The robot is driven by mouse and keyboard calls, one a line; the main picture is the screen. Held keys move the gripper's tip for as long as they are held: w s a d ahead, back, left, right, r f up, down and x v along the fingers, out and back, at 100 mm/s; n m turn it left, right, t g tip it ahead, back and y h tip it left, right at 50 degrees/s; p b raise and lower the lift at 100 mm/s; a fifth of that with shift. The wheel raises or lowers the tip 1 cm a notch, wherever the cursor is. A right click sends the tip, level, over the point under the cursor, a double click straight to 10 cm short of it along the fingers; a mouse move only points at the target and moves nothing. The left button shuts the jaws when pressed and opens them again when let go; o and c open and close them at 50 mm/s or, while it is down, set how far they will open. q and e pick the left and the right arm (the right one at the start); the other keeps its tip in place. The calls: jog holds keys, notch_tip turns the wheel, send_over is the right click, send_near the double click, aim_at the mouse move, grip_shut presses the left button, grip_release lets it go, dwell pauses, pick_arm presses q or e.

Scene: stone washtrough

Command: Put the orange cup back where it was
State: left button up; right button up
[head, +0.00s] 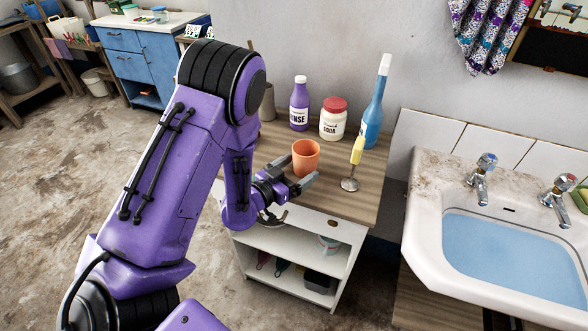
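The orange cup (306,160) stands upright on the wooden top of a small cabinet (345,207). My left gripper (296,177) is just in front of the cup, to its lower left in the head view. Its fingers look spread apart, with nothing seen between them. I cannot tell whether a fingertip touches the cup. My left arm hides the left part of the cabinet top. My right gripper is not in view.
Behind the cup stand a purple bottle (299,105), a red-lidded jar (333,121) and a tall blue bottle (374,105). A yellow-handled tool (356,155) stands close to its right. The water-filled sink (430,255) is at the right. The cabinet's front right top is clear.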

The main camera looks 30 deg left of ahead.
pick_arm(q)
jog(key=shift+r, duration=0.25)
jog(key=s+b, duration=0.1)
jog(key=s, duration=0.3)
jog(key=s+a+b, duration=0.1)
jog(key=s, duration=0.2)
jog(key=shift+s+a+f+b, duration=0.1)
jog(key=shift+b, duration=0.25)
jog(key=s+p, duration=0.2)
jog(key=s, duration=0.1)
jog(key=s+r+p, duration=0.1)
jog(key=shift+s+a, duration=0.35)
jog(key=shift+s, duration=0.05)
jog(key=shift+f, duration=0.1)
